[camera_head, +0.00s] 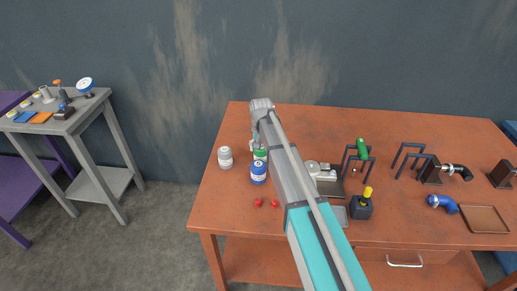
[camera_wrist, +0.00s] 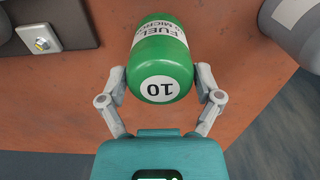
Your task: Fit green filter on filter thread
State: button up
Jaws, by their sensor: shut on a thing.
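A green filter (camera_wrist: 162,45) marked "FUEL" and "10" fills the upper middle of the wrist view. My gripper (camera_wrist: 161,86) is shut on it, one finger on each side near its rounded numbered end. In the head view the green filter (camera_head: 260,155) shows at the end of my arm, just behind a blue filter; my gripper (camera_head: 257,145) is partly hidden there. Whether the green filter touches the table is not clear. I cannot tell for certain which part is the filter thread; a grey metal fitting (camera_head: 322,171) is partly hidden by my arm.
A white-grey filter (camera_head: 225,157) and the blue filter (camera_head: 258,173) stand close by on the orange table (camera_head: 225,205). Small red parts (camera_head: 266,203) lie in front. A green-topped part (camera_head: 362,149), black brackets (camera_head: 410,158) and a dark yellow-topped container (camera_head: 361,207) are right.

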jog(key=shift+r+p, duration=2.35)
jog(key=shift+r, duration=0.15)
jog(key=shift+d, duration=0.1)
jog(key=s+d+r+p, duration=0.3)
jog(key=d+r+p, duration=0.1)
jog(key=d, duration=0.6)
jog(key=s+d+r+p, duration=0.3)
jog(key=d+r+p, duration=0.1)
jog(key=d, duration=0.5)
jog(key=shift+d+r, duration=0.25)
jog(key=shift+d, duration=0.1)
jog(key=shift+s+f, duration=0.1)
jog(key=shift+f, duration=0.1)
jog(key=shift+f+b, duration=3)
jog(key=shift+f, duration=0.1)
jog(key=shift+f+b, duration=0.65)
